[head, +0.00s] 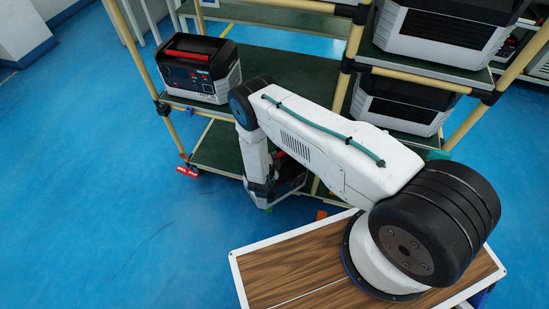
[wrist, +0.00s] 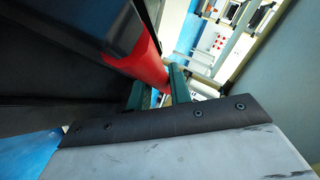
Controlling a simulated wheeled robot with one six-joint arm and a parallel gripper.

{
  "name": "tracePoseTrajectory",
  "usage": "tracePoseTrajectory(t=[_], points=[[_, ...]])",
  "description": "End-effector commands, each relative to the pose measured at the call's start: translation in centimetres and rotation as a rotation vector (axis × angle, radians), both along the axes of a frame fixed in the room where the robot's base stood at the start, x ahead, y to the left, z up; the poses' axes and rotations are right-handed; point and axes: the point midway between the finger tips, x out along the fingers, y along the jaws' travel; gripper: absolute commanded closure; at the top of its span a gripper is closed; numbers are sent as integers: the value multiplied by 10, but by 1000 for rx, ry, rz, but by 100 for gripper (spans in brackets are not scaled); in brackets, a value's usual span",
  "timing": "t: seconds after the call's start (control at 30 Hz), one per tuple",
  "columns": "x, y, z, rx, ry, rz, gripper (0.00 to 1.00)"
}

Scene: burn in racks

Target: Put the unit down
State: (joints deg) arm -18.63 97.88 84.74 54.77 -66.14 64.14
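A unit (head: 289,179) with a dark body and red parts is low at the rack, mostly hidden behind my arm in the head view. In the wrist view its dark body (wrist: 50,60) fills the left side, close to the camera. Its red handle (wrist: 140,63) runs down between the green fingers of my gripper (wrist: 158,90), which appear closed around it. The fingertips are hidden in the head view. I cannot tell whether the unit's base touches the lower green shelf (head: 218,146) or is above it.
Another unit (head: 201,69) with a red handle stands on the rack's left shelf. Two larger dark-fronted units (head: 445,30) (head: 402,105) fill the right bay. Tan posts (head: 137,50) frame the rack. The green shelf right of the left unit is bare. Blue floor is open at left.

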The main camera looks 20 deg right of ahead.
Motion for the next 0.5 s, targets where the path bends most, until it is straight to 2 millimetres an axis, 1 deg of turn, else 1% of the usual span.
tracePoseTrajectory(t=[0.03,0.07,0.4,0.5], points=[[0,0,0,0,0,0,67],[0,0,0,0,1,0,59],[0,0,3,0,0,0,59],[-8,7,6,-1,1,2,59]])
